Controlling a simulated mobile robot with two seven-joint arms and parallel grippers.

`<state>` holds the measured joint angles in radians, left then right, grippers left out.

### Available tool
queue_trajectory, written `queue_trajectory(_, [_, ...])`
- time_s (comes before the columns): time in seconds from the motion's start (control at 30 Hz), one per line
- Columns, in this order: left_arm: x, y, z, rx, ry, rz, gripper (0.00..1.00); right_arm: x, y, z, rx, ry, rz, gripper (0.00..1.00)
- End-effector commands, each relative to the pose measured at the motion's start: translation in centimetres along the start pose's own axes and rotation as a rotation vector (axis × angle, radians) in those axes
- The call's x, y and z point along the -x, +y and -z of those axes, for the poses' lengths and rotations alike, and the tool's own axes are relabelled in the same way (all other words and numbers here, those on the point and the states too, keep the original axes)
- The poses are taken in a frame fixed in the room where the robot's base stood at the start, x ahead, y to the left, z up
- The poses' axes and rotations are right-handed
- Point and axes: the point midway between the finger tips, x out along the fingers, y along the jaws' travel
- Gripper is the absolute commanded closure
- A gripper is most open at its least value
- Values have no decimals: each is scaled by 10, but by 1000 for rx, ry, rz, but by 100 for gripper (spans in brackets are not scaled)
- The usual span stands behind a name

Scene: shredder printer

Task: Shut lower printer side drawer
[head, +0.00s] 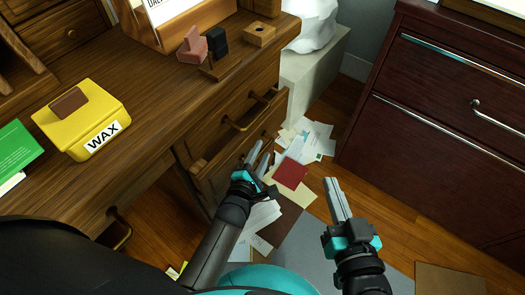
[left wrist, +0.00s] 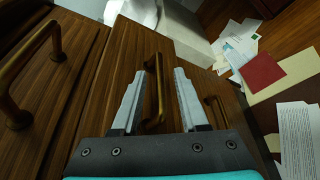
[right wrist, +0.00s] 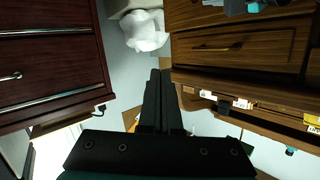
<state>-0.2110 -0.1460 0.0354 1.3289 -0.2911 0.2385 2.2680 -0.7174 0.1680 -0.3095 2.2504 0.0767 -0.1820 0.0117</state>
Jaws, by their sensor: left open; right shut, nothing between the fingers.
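The wooden desk has stacked drawers with brass handles. In the head view, the upper drawer (head: 222,128) is above a lower drawer (head: 215,178), whose front seems to stand out a little. I cannot tell which the task calls the printer side drawer. My left gripper (head: 257,152) is open, close to the lower drawer front. In the left wrist view, a brass handle (left wrist: 154,92) shows between the spread fingers of my left gripper (left wrist: 155,80); contact cannot be told. My right gripper (head: 334,182) is shut and empty over the floor, away from the drawers.
A dark red cabinet (head: 430,120) with silver handles stands on the right. Scattered papers and a red booklet (head: 291,174) lie on the floor between. The desktop holds a yellow wax box (head: 80,118) and small wooden items.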

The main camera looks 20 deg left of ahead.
Motion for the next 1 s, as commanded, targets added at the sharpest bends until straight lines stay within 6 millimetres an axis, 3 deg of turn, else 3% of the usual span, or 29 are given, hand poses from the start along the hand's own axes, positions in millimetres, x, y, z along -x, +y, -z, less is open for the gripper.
queue_trajectory(0.3, [-14,0,0,0,0,0,56,5,-10,5,-28,122,23,100])
queue_trajectory(0.73, [-16,0,0,0,0,0,56,6,-11,8,-34,148,26,100])
queue_trajectory(1.0, [-16,0,0,0,0,0,87,6,-11,7,-34,147,26,100])
